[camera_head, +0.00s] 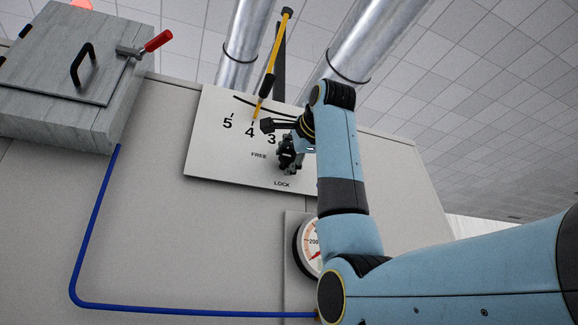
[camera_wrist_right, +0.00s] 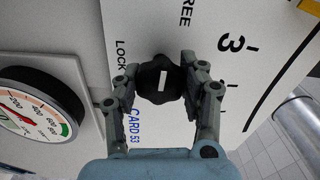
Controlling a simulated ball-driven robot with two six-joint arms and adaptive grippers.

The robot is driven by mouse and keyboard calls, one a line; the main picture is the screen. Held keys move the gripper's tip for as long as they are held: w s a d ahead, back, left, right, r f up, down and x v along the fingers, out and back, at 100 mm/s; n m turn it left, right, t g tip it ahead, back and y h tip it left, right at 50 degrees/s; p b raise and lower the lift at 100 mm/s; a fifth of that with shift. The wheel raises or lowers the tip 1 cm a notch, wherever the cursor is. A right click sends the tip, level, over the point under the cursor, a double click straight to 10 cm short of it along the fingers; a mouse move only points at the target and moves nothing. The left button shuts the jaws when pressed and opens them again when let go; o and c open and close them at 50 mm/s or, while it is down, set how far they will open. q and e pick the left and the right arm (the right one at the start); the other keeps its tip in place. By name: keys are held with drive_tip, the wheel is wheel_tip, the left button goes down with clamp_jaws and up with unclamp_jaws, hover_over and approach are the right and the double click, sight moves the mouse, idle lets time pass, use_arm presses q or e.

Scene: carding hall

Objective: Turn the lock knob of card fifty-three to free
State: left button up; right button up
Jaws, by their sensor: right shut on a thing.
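The lock knob (camera_wrist_right: 158,88) is black with a white bar mark, on a white panel (camera_head: 215,150) marked CARD 53. In the right wrist view, the bar runs nearly up and down, roughly in line with the word FREE (camera_wrist_right: 186,12), rather than toward the word LOCK (camera_wrist_right: 121,58). My right gripper (camera_wrist_right: 160,84) is shut on the knob, one finger on each side. In the head view, my right gripper (camera_head: 289,152) covers most of the knob, and FREE and LOCK show to its left and below. My left gripper is out of view.
Above the knob, a yellow-and-black lever (camera_head: 270,75) stands over a 3-4-5 scale. A round gauge (camera_head: 308,248) sits below, partly behind my arm. A grey box (camera_head: 60,75) with a red-handled latch and a blue pipe (camera_head: 90,240) are at the left.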

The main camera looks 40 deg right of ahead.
drive_tip(key=m+b, duration=0.2)
drive_tip(key=m, duration=0.3)
drive_tip(key=shift+m+b, duration=0.3)
idle(0.4)
drive_tip(key=o, duration=1.2)
drive_tip(key=v, duration=1.2)
drive_tip(key=shift+s+d, duration=0.1)
